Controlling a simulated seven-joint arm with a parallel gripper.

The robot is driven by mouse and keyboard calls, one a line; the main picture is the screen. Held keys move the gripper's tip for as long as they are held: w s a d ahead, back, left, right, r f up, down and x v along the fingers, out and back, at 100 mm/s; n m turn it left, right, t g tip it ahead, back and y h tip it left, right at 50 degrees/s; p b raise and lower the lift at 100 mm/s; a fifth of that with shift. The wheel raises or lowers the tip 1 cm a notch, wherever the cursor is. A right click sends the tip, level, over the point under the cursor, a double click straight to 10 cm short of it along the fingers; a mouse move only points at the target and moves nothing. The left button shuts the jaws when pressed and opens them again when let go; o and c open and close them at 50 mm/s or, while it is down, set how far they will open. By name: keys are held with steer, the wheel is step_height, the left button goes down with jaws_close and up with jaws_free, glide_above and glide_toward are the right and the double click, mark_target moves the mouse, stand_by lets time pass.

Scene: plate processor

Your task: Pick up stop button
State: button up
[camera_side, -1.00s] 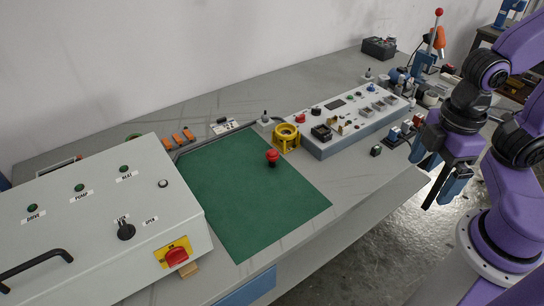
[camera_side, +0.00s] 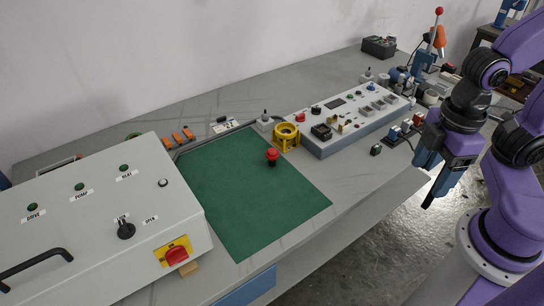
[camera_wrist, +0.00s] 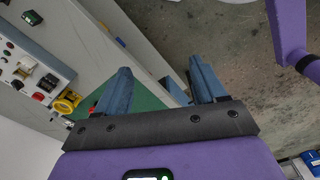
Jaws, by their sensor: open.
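The stop button (camera_side: 272,156) has a red mushroom head on a dark body. It stands upright on the green mat (camera_side: 240,205), near the mat's upper right edge and beside a yellow ring-shaped holder (camera_side: 286,136). My gripper (camera_side: 428,182) is far to the right of it, above the floor off the table's front edge, with its fingers pointing down. In the wrist view its two blue fingers (camera_wrist: 158,85) are apart with nothing between them.
A grey control cabinet (camera_side: 100,225) with a red-yellow switch stands left of the mat. A control panel box (camera_side: 350,118) lies behind and right of the button. Small parts (camera_side: 376,150) sit near the table's right side. The mat's front half is bare.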

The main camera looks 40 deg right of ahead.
steer(key=m+t+h, duration=0.3)
steer(key=m, duration=1.8)
glide_above(272, 150)
steer(key=s+a, duration=0.4)
steer(key=s, duration=0.1)
step_height(272, 150, down, 6)
steer(key=x, duration=1)
steer(key=shift+w+d+r, duration=0.1)
steer(key=shift+w+d, duration=0.15)
steer(key=shift+w, duration=0.1)
steer(key=shift+x, duration=3.25)
steer(key=shift+w+d+r, duration=0.1)
steer(key=shift+w+d, duration=0.05)
steer(key=c, duration=1)
